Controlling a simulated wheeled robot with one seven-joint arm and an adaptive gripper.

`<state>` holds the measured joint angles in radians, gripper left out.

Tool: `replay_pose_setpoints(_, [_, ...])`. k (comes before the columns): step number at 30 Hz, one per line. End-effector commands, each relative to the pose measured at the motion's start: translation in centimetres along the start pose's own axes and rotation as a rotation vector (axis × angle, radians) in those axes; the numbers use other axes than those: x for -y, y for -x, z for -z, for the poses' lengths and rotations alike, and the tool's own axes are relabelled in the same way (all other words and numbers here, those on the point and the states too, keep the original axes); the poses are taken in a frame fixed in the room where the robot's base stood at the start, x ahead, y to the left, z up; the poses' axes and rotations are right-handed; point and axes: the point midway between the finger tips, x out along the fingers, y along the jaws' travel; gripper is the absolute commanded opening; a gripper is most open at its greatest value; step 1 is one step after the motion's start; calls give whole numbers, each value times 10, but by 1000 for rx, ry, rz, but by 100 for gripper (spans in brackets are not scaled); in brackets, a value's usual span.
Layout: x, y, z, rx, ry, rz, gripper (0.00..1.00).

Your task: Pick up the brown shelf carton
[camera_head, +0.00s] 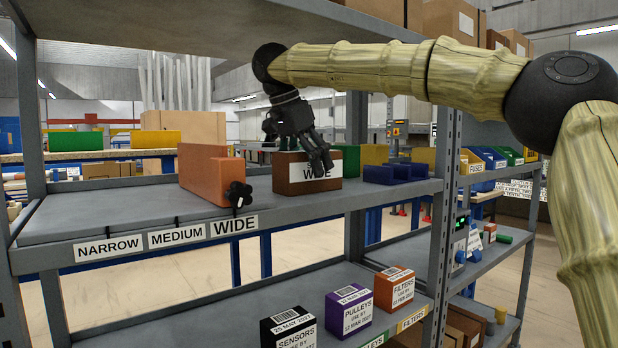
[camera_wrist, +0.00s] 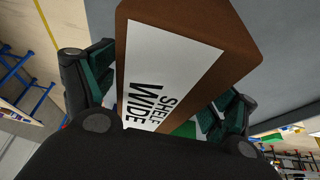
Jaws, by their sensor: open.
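The brown shelf carton (camera_head: 294,181) stands on the upper shelf in the head view, with a white label reading WIDE. In the wrist view the carton (camera_wrist: 245,35) fills the middle, and its label reads SHELF WIDE. My gripper (camera_head: 323,166) is in front of the carton's upper right part in the head view. In the wrist view the fingers of my gripper (camera_wrist: 155,95) are apart, one on each side of the carton, with the carton's near end between them. Whether either finger touches it cannot be told.
An orange box with a black knob (camera_head: 205,177) stands to the left on the same shelf (camera_head: 110,206). Another shelf board is above. Black, purple and orange cartons stand on the shelf below. A grey upright (camera_head: 440,170) is at the right.

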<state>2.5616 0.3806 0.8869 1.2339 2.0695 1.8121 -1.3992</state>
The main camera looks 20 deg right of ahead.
Motion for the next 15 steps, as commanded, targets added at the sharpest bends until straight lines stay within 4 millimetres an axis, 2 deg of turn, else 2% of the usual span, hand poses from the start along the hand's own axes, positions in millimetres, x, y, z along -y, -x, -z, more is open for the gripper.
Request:
replay_pose_setpoints(3, [0,-8,-1,0,0,0,86])
replay_pose_setpoints(11, [0,-9,0,0,0,0,86])
replay_pose_setpoints(15, [0,-9,0,0,0,0,64])
